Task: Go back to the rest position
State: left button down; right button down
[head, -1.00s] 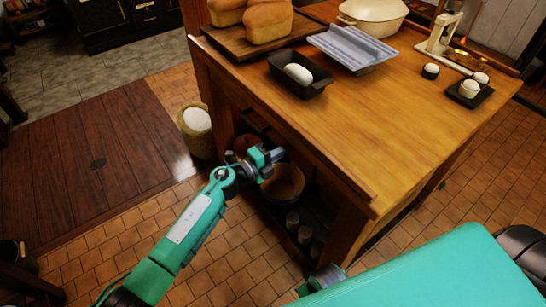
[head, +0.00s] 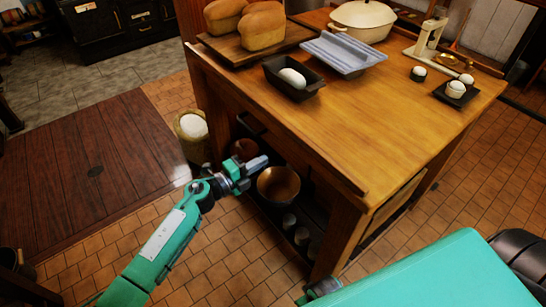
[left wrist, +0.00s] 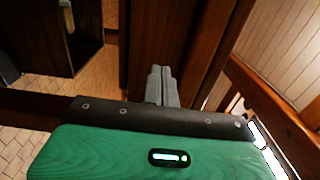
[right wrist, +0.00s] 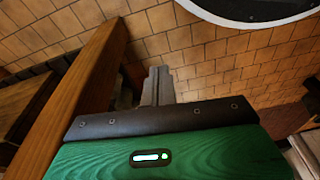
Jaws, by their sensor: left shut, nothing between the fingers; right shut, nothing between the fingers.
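My left gripper (head: 252,166) is beside the near left side of the wooden table, below the tabletop and in front of its open lower shelf. It is shut and empty; its closed fingers also show in the left wrist view (left wrist: 161,86). My right gripper shows in the right wrist view (right wrist: 158,85), shut and empty, over the tiled floor with a wooden beam to its left. In the head view my right gripper cannot be made out, as my own teal body covers the lower right.
The wooden table (head: 400,125) carries bread loaves (head: 263,26), a dark tin (head: 296,88), a blue-grey tray (head: 345,52), a white pot (head: 362,20) and a scale (head: 432,40). A copper bowl (head: 278,184) sits on the lower shelf. A sack (head: 192,127) stands left. Floor at left is open.

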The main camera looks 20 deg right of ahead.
pick_arm(q)
jog(key=v, duration=0.7)
jog(key=shift+w+f, duration=0.25)
jog(key=shift+f, duration=0.05)
pick_arm(e)
jog(key=shift+w+f, duration=0.25)
jog(key=shift+w, duration=0.35)
jog(key=shift+s, duration=0.1)
